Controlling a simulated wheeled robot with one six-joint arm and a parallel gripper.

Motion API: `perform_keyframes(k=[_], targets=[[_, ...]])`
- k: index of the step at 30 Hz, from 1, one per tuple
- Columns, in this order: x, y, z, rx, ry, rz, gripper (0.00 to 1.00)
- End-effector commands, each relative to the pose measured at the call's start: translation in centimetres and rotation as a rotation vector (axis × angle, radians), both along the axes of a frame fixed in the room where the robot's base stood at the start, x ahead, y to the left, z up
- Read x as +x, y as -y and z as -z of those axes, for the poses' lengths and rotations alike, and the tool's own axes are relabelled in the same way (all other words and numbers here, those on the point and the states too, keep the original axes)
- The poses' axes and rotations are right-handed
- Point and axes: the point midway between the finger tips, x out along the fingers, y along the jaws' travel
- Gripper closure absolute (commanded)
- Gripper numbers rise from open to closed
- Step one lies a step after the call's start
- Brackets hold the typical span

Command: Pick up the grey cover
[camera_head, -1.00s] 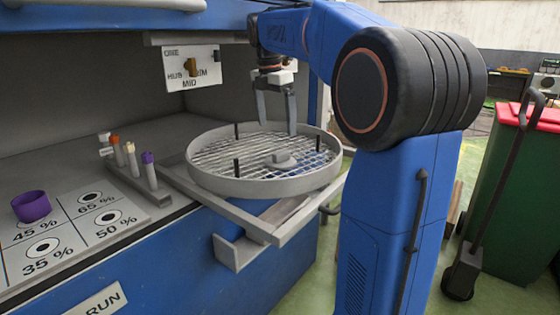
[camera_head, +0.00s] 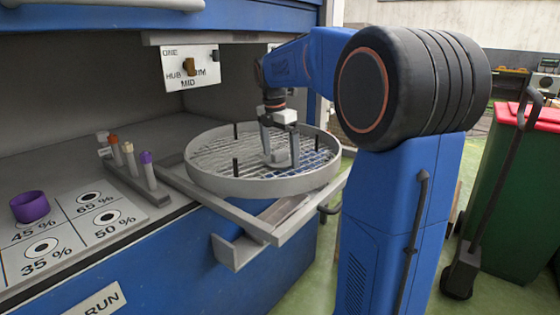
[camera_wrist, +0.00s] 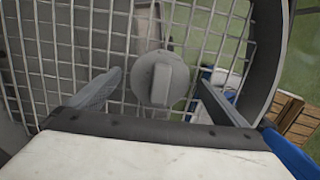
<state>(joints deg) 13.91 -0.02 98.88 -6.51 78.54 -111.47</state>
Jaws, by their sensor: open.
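The grey cover (camera_wrist: 162,80) is a round disc with a raised block-like grip, at the middle of the wire mesh in the wrist view. In the head view the cover (camera_head: 277,160) is partly hidden behind my gripper. My gripper (camera_head: 279,160) points down over it, with one finger on each side. In the wrist view my gripper (camera_wrist: 155,85) is open, with a visible gap between each finger and the cover's grip. The cover rests inside the round grey mesh tray (camera_head: 262,188).
Dark upright pegs (camera_head: 236,166) stand inside the tray, near my gripper. The tray sits on a grey rail frame (camera_head: 225,212). To the left are a rack (camera_head: 140,180) of coloured-top tubes and a purple ring (camera_head: 30,206) on a marked panel. A sign (camera_head: 190,68) hangs behind.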

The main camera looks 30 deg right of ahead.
Motion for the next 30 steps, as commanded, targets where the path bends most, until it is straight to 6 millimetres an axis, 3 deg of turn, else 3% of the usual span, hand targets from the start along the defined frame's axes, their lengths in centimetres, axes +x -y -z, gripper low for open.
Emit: perform_keyframes(k=[6,14,23,30], targets=[[0.0,0.0,0.1,0.0,0.0,0.0,0.02],[0.0,0.0,0.1,0.0,0.0,0.0,0.61],[0.0,0.0,-0.4,-0.001,0.002,0.0,0.61],[0.1,0.0,-3.8,-0.001,0.004,0.0,0.61]])
